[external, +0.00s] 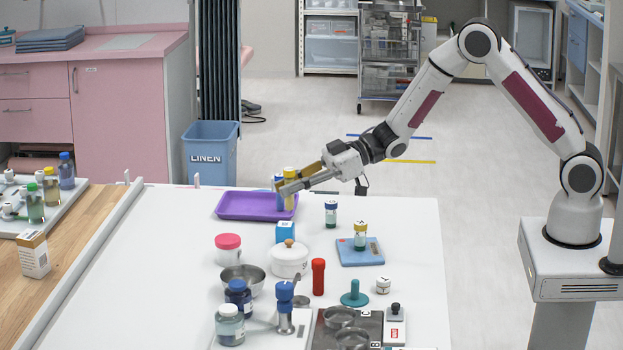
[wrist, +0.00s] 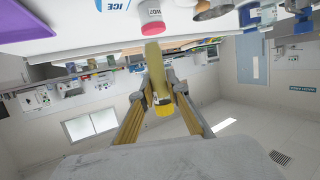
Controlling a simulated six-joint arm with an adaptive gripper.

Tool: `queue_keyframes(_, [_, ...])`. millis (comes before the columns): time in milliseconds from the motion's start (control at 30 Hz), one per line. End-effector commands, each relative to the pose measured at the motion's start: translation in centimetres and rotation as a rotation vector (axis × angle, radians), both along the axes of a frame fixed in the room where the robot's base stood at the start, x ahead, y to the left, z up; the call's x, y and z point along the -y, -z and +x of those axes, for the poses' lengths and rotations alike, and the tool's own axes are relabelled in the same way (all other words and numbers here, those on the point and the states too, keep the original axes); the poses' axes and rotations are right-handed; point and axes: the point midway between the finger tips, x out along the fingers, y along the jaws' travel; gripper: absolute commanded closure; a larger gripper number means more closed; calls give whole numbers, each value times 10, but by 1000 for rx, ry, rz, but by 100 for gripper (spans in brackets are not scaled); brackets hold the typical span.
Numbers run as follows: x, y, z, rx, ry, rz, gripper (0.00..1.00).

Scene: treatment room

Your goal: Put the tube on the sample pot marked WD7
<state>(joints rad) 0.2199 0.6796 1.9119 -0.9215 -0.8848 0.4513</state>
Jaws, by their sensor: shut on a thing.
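My gripper (external: 289,186) is shut on a tube with a yellow cap (external: 290,172), above the right end of the purple tray. In the wrist view the tube (wrist: 153,62) lies between the fingers, its yellow cap (wrist: 164,109) toward the palm and its olive body pointing at the table. The pink-lidded white pot (external: 228,247) stands on the table, apart from the tube. It also shows in the wrist view (wrist: 153,29), with an upside-down marking that looks like WD7. Its marking is not visible in the external view.
The purple tray (external: 235,214) is at the table's back. A blue-topped item (external: 279,182) shows beside my gripper. A blue box (external: 286,232), lidded white pot (external: 289,262), metal bowl (external: 243,279) and blue scale (external: 358,255) with a vial crowd the table. Its left side is clear.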

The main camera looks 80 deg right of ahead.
Motion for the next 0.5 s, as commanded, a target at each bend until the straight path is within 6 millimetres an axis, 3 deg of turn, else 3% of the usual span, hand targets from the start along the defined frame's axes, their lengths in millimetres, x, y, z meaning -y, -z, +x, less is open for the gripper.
queue_keyframes(300, [-66,-21,62,3,32,0,100])
queue_keyframes(500, [-97,-40,97,2,92,0,100])
